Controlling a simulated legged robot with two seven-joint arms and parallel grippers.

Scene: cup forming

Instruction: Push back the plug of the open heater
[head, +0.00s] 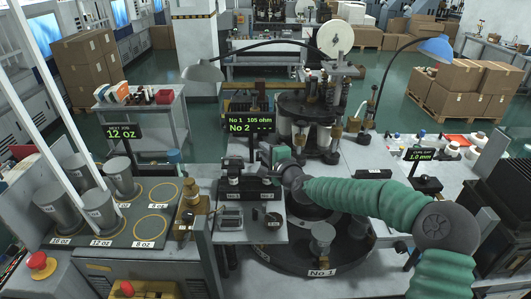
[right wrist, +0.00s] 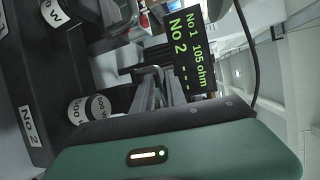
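A black display (head: 248,123) reads "No 1 105 ohm" and "No 2 - - -"; it also shows, turned sideways, in the right wrist view (right wrist: 188,50). Below it stands a dark two-station block (head: 249,187) with small white labels. In the right wrist view, a dark panel is labelled "NO 2" (right wrist: 29,127), beside a round white-ended part (right wrist: 100,107). My right gripper (head: 270,163) is over the right side of the block, near No 2. Its grey fingers (right wrist: 152,88) show only partly; their gap and any plug between them are unclear. My left gripper is out of view.
At left, metal cups (head: 66,217) stand on a dark tray (head: 150,240) with yellow rings. A lamp (head: 203,72) arches over the back. A red button (head: 41,265) is at front left.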

